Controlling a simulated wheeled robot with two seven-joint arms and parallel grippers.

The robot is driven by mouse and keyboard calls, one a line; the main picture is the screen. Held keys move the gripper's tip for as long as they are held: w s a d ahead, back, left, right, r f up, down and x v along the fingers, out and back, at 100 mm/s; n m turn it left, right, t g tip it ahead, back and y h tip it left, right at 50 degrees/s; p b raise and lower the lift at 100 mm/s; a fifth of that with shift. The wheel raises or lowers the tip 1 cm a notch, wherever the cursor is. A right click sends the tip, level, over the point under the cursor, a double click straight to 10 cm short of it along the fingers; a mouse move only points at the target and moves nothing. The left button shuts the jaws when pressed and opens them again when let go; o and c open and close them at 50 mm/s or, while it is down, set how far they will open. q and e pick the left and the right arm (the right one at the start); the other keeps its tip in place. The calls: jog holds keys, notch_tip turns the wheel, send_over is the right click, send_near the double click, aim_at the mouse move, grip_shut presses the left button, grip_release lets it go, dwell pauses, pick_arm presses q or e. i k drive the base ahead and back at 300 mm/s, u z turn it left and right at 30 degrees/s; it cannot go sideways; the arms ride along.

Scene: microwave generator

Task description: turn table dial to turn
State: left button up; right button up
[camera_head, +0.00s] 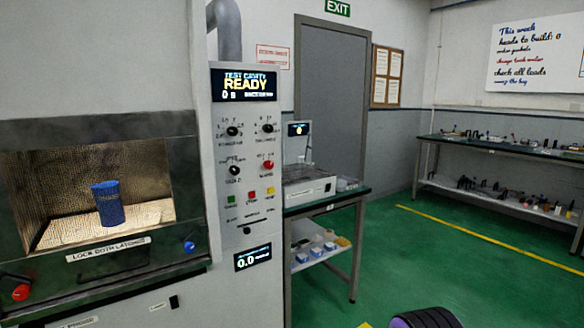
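A tall white control panel (241,215) stands left of centre in the head view. It carries black dials at upper left (232,131), upper right (268,128) and lower left (233,170), plus a red-topped control (268,165) at lower right. The labels under them are too small to read, so I cannot tell which is the turntable dial. The display (246,84) above reads "TEST CAVITY READY". Left of the panel, the lit test cavity (60,165) holds an upright blue cylinder (108,204).
Small buttons (251,194) and a lower display (252,258) reading 0.0 sit below the dials. A red knob (20,292) and a blue knob (189,246) stick out below the cavity. A bench (340,201) stands behind right. Green floor (440,260) is open at right.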

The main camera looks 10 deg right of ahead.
aim_at(235, 170)
jog(key=z, duration=0.4)
jog(key=i, duration=1)
